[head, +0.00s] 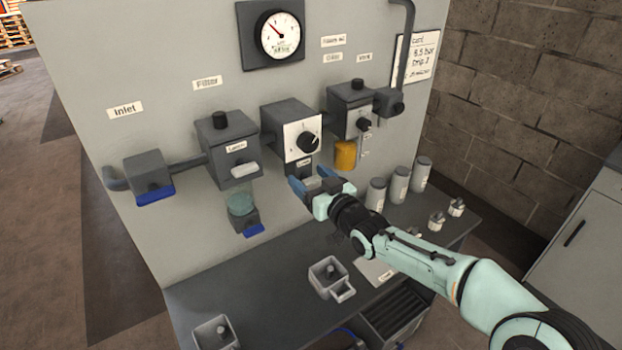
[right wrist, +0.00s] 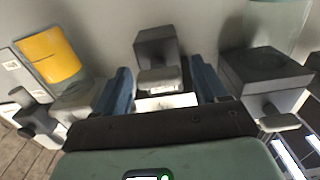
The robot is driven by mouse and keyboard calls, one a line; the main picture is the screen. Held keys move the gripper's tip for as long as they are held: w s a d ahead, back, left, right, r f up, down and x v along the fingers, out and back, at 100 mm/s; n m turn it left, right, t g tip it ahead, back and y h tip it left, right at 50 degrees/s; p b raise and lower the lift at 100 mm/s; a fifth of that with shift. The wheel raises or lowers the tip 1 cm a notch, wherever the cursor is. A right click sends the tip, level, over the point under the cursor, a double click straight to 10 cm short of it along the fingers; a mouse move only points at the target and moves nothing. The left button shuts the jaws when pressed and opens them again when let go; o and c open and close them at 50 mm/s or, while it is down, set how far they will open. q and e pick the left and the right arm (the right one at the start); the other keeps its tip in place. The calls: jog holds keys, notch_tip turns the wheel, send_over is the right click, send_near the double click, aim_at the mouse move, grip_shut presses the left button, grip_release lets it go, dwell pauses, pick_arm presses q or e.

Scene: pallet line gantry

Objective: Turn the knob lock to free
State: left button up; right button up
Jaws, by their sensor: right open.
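The regulator box (head: 290,130) hangs mid-panel with a white dial face and a round black knob (head: 308,142). Below it is a small dark block with a label (head: 303,162), which looks like the knob lock. In the right wrist view the dark lock block (right wrist: 156,46) has a lighter grey tab (right wrist: 158,80) on its near side. My right gripper (head: 311,178) is open just below the regulator. In the wrist view its blue fingers stand on either side of the tab, with gaps; contact does not show. My left gripper is not in view.
The filter unit (head: 228,140) with its bowl and pale latch tab is left of my gripper. The oiler with a yellow cup (head: 345,155) is close on the right. Grey canisters (head: 376,193) and an open grey box (head: 328,276) stand on the bench (head: 262,285) below.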

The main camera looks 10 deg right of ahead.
jog(key=c, duration=1)
jog(key=shift+o, duration=0.2)
jog(key=shift+m, duration=0.3)
jog(key=m, duration=0.4)
jog(key=shift+d+f+m, duration=0.1)
jog(key=shift+d+m, duration=0.1)
jog(key=shift+m, duration=0.2)
jog(key=m+p, duration=0.1)
jog(key=m, duration=0.4)
jog(key=shift+w+d+f, duration=0.1)
jog(key=shift+f, duration=0.05)
jog(key=m, duration=0.3)
jog(key=shift+f+m, duration=0.1)
jog(key=shift+m, duration=0.3)
jog(key=shift+f+m+b, duration=0.1)
jog(key=shift+m+b, duration=0.45)
jog(key=shift+m, duration=1.45)
